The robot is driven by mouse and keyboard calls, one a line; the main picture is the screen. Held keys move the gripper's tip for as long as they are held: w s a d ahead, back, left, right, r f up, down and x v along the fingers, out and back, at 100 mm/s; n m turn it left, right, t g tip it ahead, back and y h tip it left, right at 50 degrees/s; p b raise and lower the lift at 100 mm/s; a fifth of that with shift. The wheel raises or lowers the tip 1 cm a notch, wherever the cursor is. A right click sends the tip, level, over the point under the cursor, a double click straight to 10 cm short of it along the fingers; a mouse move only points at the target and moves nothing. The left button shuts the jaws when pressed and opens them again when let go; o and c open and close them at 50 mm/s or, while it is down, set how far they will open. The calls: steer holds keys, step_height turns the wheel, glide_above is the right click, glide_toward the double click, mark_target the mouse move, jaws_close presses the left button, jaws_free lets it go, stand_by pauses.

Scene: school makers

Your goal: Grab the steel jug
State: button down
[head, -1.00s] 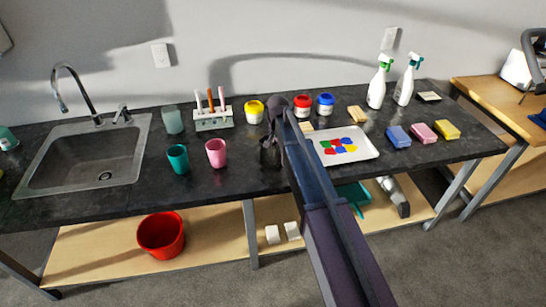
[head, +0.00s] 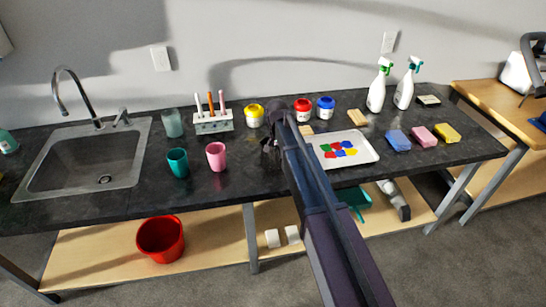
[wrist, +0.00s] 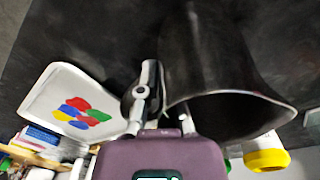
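The steel jug (wrist: 222,62) fills the upper right of the wrist view as a dark, flared vessel with its open rim toward the camera. My gripper (wrist: 168,92) is at its rim. One finger shows just left of the jug's wall; the other is partly hidden by the rim, so I cannot tell whether they press on it. In the head view my gripper (head: 270,151) is low over the black counter, and my own arm and gripper largely hide the jug.
A white tray (head: 368,154) with colored patches lies right of my gripper. A pink cup (head: 216,156) and a teal cup (head: 178,162) stand to the left. Paint jars, including a yellow-lidded one (head: 254,116), stand behind. Counter left of the cups, toward the sink (head: 42,185), is clear.

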steer(key=shift+r+p, duration=0.35)
stand_by(0.6)
steer(key=shift+r+p, duration=1.45)
steer(key=s+a+r+p, duration=0.1)
steer(key=s+a, duration=0.1)
steer(key=s, duration=1.3)
steer(key=shift+s+a+r, duration=0.2)
steer(key=shift+s+a, duration=0.05)
steer(key=shift+a, duration=0.05)
